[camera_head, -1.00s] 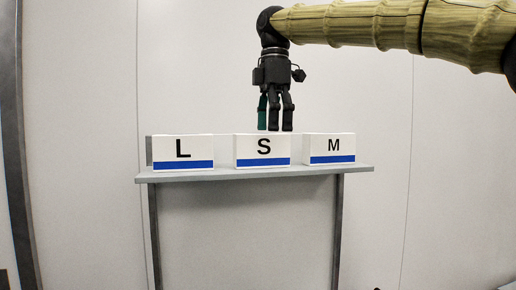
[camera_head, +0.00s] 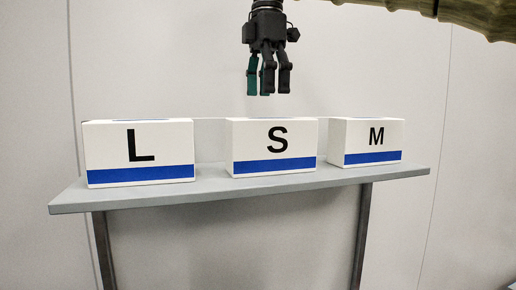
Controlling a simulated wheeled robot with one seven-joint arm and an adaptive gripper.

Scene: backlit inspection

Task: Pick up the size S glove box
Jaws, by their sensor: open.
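The size S glove box (camera_head: 250,150) is white with a black S and a blue band along its lower front. It stands in the middle of the grey shelf, between two similar boxes. My gripper (camera_head: 268,94) hangs above the S box with its fingers pointing down. It is open and empty, with a small gap in the picture between its fingertips and the box top. Its distance in depth from the box is hard to tell.
The L box (camera_head: 112,150) stands to the left and the M box (camera_head: 352,140) to the right, each apart from the S box. The grey shelf (camera_head: 210,191) has dark legs (camera_head: 361,235). A pale panelled wall (camera_head: 35,110) is behind.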

